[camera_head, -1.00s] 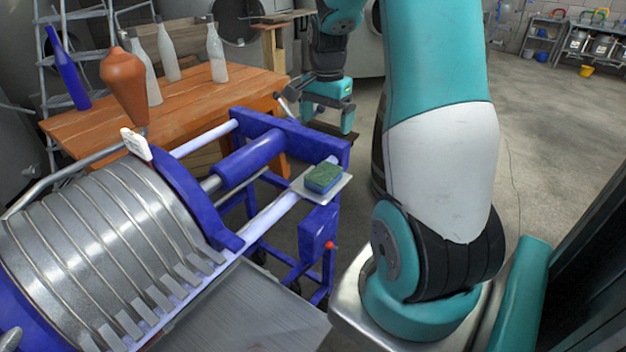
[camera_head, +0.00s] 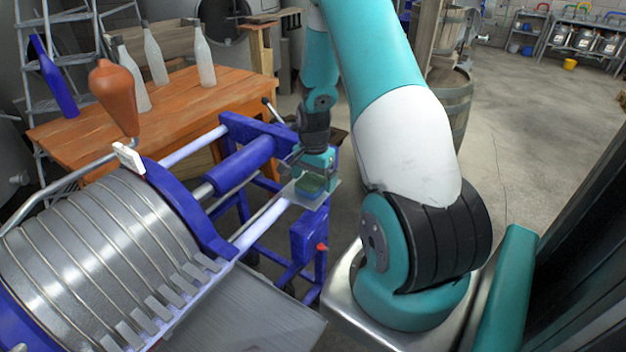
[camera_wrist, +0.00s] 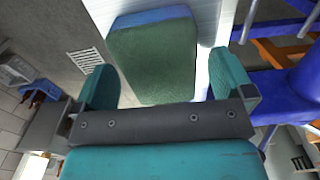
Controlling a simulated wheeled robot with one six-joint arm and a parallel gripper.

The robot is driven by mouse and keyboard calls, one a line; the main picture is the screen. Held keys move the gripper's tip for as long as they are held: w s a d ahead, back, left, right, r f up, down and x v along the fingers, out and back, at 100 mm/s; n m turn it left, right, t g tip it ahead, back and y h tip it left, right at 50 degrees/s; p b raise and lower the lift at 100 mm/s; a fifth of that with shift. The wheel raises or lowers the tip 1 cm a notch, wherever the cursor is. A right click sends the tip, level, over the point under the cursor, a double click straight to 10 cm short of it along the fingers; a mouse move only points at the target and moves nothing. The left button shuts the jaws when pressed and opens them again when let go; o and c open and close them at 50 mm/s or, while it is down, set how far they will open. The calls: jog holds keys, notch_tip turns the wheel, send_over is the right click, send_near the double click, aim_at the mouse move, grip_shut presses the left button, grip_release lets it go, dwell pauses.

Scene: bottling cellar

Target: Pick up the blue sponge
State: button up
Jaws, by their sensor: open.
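The blue sponge (camera_wrist: 152,58) has a green upper face and a blue edge. In the wrist view it lies just ahead of and partly between the two teal fingers of my gripper (camera_wrist: 165,85). The fingers are apart, with a gap visible on the right side of the sponge. In the head view the sponge (camera_head: 311,184) sits on a small white plate (camera_head: 328,190) at the end of the blue press frame, and my gripper (camera_head: 313,172) is right over it, hiding part of it. Whether a finger touches the sponge, I cannot tell.
The blue-framed press with its ribbed metal drum (camera_head: 95,255) stands at left. Behind it, a wooden table (camera_head: 150,110) holds several grey bottles and a blue bottle (camera_head: 54,80). A barrel (camera_head: 450,100) stands behind my arm. Open floor lies at right.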

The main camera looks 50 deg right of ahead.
aim_at(314, 178)
jog(key=shift+f, duration=0.35)
jog(key=shift+c, duration=0.5)
jog(key=c, duration=1)
jog(key=shift+o, duration=0.2)
notch_tip(314, 178, up, 20)
jog(key=b, duration=0.3)
jog(key=shift+o, duration=1.3)
jog(key=shift+c, duration=0.7)
